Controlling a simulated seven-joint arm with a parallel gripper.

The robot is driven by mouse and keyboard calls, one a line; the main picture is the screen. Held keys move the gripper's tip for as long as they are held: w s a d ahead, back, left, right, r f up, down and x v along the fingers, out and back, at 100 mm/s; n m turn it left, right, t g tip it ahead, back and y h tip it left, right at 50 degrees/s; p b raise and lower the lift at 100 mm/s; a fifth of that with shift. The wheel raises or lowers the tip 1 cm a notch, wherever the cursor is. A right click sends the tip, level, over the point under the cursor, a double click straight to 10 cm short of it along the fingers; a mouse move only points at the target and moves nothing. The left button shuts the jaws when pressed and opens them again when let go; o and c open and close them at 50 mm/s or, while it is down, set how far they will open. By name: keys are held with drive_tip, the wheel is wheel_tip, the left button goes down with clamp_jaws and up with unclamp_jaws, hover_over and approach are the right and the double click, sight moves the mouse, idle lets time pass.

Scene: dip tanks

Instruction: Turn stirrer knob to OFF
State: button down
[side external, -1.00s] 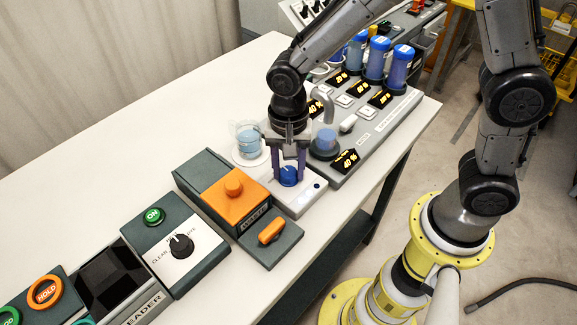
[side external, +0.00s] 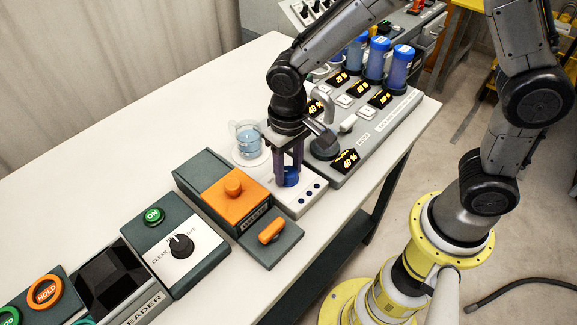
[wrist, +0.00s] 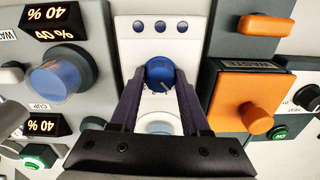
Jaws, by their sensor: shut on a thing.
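The stirrer knob (wrist: 159,73) is blue with a pale pointer line and stands on a white stirrer unit (wrist: 188,17). In the wrist view my gripper (wrist: 160,82) has its two dark fingers on either side of the knob, shut on it. In the side view the knob (side external: 291,176) shows low between the fingers of my gripper (side external: 288,172), which points down. The white unit (side external: 301,203) carries several small blue dots along its front. I cannot read any OFF mark beside the knob.
A glass beaker of blue liquid (side external: 248,138) stands behind the knob. An orange waste box (side external: 226,193) is close on the left. A grey panel (side external: 377,133) with blue cylinders and percent displays is on the right. The white table at back left is clear.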

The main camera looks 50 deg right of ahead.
sight(289, 171)
drive_tip(key=shift+r+n, duration=0.1)
drive_tip(key=shift+n, duration=0.5)
drive_tip(key=shift+c, duration=1.8)
unclamp_jaws()
wheel_tip(289, 171, up, 14)
